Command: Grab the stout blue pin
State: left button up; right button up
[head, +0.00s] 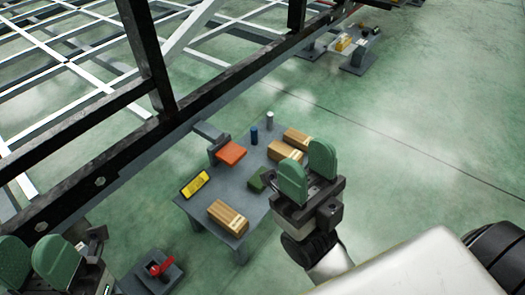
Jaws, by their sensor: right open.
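The stout blue pin (254,135) stands upright on the grey table (208,193), near its far edge. A pale grey pin (270,120) stands just behind it to the right. My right gripper (307,171), with green finger pads, is open and empty. In the picture it is right of and nearer than the blue pin, with a clear gap between them. My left gripper (32,262) is at the lower left corner, far from the pin. Its green pads look apart with nothing visible between them.
Cardboard boxes (228,217) lie on the table, with an orange block (231,153), a yellow-labelled item (195,184) and a green block (258,180). The dark chassis beam (120,150) runs along the left. A red-handled device (159,269) stands below. The floor at right is clear.

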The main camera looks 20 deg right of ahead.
aim_at(254, 130)
jog(key=u, duration=0.4)
jog(key=k+u, duration=0.1)
jog(key=u, duration=0.7)
jog(key=k+j+u, duration=0.1)
jog(key=u, duration=0.3)
jog(key=l+u, duration=0.2)
jog(key=l, duration=0.2)
jog(key=k+l+u, duration=0.2)
jog(key=l, duration=0.2)
jog(key=k+l+u, duration=0.2)
jog(key=l, duration=0.2)
jog(key=l+u, duration=0.2)
jog(key=l, duration=0.2)
jog(key=k+l+u, duration=0.2)
jog(key=k+l, duration=0.2)
jog(key=l, duration=0.2)
jog(key=k+l, duration=0.2)
jog(key=l, duration=0.15)
jog(key=k+l, duration=0.25)
jog(key=l, duration=0.15)
jog(key=k+l, duration=0.2)
jog(key=l, duration=0.15)
jog(key=k+l, duration=0.2)
jog(key=l, duration=0.2)
